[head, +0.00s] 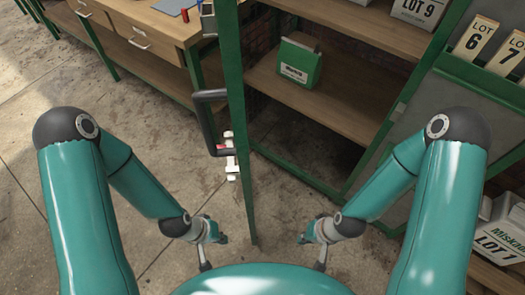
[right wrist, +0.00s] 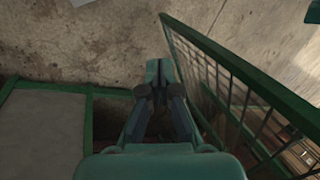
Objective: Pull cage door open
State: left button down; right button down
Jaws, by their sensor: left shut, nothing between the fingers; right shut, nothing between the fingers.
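The cage door (head: 236,110) is a green-framed panel that shows nearly edge-on in the head view. It has a dark handle (head: 203,118) and a white latch piece (head: 230,157) on its left side. In the right wrist view the door's mesh panel (right wrist: 225,80) slants down the right side, angled away from the green frame at left. My left gripper (head: 219,237) is shut and empty, low and left of the door's lower end, apart from the handle. My right gripper (head: 304,238) is shut and empty, right of the door. It also shows in the right wrist view (right wrist: 158,72), left of the mesh.
Shelves (head: 335,100) behind the door hold a green box (head: 299,62) and lot-marked containers. A wooden workbench (head: 140,25) with drawers stands at the upper left. A white Lot 1 container (head: 500,235) is at the lower right. Concrete floor (head: 40,110) at left is clear.

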jog(key=w+d+r+m+y+p, duration=0.1)
jog(key=w+r+m+p, duration=0.1)
jog(key=w+r+m, duration=0.45)
jog(key=w+r+m+p, duration=0.2)
jog(key=w+r+m, duration=0.1)
jog(key=r, duration=0.7)
notch_tip(320, 180, up, 20)
jog(key=w+a+m+g+y+p, duration=0.2)
jog(key=m+y, duration=0.2)
jog(key=m, duration=0.1)
jog(key=s+a+f, duration=0.1)
jog(key=a+f, duration=0.5)
jog(key=a, duration=0.5)
jog(key=shift+s+a+f, duration=0.15)
jog(key=shift+s+f, duration=0.1)
